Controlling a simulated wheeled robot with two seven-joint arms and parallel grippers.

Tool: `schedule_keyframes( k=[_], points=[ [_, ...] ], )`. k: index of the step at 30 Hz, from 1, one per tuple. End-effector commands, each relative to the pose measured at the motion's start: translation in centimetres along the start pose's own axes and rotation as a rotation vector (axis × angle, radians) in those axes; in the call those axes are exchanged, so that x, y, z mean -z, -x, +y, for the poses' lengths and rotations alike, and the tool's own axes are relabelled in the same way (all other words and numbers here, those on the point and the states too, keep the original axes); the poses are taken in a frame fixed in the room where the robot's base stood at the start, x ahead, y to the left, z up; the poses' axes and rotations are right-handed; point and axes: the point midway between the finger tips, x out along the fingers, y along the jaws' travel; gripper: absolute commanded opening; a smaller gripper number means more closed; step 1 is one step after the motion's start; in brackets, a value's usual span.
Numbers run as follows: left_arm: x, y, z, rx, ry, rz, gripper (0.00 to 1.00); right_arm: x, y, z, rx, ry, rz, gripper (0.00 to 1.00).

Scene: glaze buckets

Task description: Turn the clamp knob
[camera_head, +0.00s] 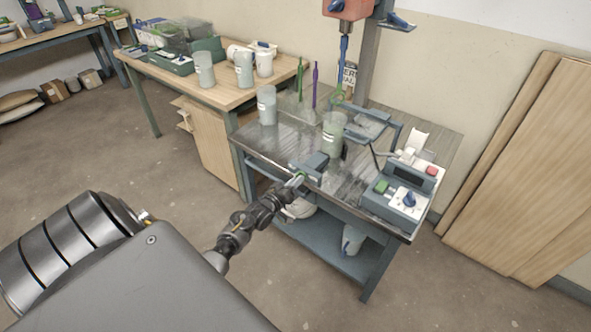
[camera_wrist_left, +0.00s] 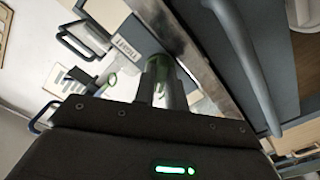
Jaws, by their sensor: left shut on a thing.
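My left gripper (camera_head: 298,181) reaches the front edge of the metal-topped bench. It is shut at the front of a blue-grey clamp (camera_head: 312,163), where the clamp knob sits; the fingers mostly hide the knob. In the left wrist view the gripper's fingers (camera_wrist_left: 155,82) point up toward the bench edge, and the thing between them is hard to make out. A pale green bucket (camera_head: 333,136) stands upright behind the clamp. My right gripper is not in view.
A mixer with a red head (camera_head: 347,8) hangs over the bench. A control box (camera_head: 398,200) with a blue dial stands at the right front corner. Another bucket (camera_head: 266,105) stands at the left. A lower shelf (camera_head: 335,245) runs underneath.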

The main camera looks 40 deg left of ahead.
Motion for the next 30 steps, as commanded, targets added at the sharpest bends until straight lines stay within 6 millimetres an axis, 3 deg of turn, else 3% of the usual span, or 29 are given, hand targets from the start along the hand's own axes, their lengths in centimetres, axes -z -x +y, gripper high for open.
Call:
schedule_keyframes(
  k=[15, 30],
  points=[
    [0.0, 0.0, 0.0, 0.002, 0.369, -0.002, 0.00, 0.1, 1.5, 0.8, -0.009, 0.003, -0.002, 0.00],
    [-0.1, 0.1, 0.0, 0.001, 0.457, -0.002, 0.00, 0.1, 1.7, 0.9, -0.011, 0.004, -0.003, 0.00]
  ],
)
